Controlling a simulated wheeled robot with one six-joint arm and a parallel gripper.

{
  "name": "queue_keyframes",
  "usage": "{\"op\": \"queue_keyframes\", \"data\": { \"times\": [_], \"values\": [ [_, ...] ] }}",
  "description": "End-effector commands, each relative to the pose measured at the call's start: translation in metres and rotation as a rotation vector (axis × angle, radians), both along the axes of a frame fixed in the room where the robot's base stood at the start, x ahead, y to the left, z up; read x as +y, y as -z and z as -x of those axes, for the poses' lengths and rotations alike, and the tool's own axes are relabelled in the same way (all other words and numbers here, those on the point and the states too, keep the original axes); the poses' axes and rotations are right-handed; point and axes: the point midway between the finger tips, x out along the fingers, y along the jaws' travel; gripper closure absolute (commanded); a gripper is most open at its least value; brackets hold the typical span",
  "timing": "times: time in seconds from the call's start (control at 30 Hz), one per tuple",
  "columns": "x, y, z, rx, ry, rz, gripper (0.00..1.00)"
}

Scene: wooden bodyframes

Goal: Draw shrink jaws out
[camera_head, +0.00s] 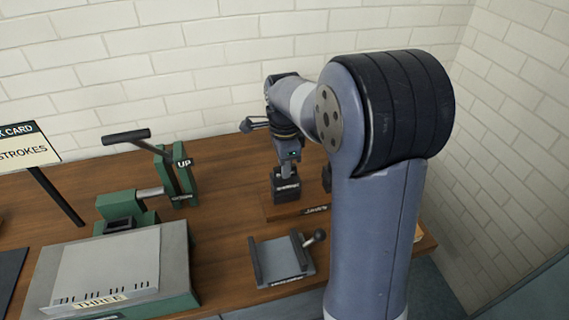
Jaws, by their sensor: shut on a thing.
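My gripper (289,172) points down at the back right of the bench. It is shut on the top of a dark block (286,191) with a small label that I cannot read; this may be the shrink jaws. The block is upright on or just above a wooden holder (283,211) with a dark label on its front. I cannot tell whether its foot is still seated. A second dark block (327,178) stands to the right on the holder, partly hidden by my arm.
A grey tray with a ball-topped lever (282,258) lies in front of the holder. A green lever press marked UP (175,175) and a grey-green box marked THREE (120,270) stand left. A sign on a post (62,195) is at far left. A brick wall closes the back.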

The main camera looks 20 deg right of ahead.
Motion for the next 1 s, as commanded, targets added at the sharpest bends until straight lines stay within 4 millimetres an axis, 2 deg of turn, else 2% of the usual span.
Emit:
{"op": "queue_keyframes", "data": {
  "times": [0.73,0.77,1.0],
  "values": [
    [0.000,0.014,-0.001,-0.004,0.000,0.000,1.00],
    [0.000,0.014,-0.001,-0.004,0.000,0.000,0.85],
    [0.000,0.015,0.000,-0.002,0.000,0.000,0.65]
  ]
}}
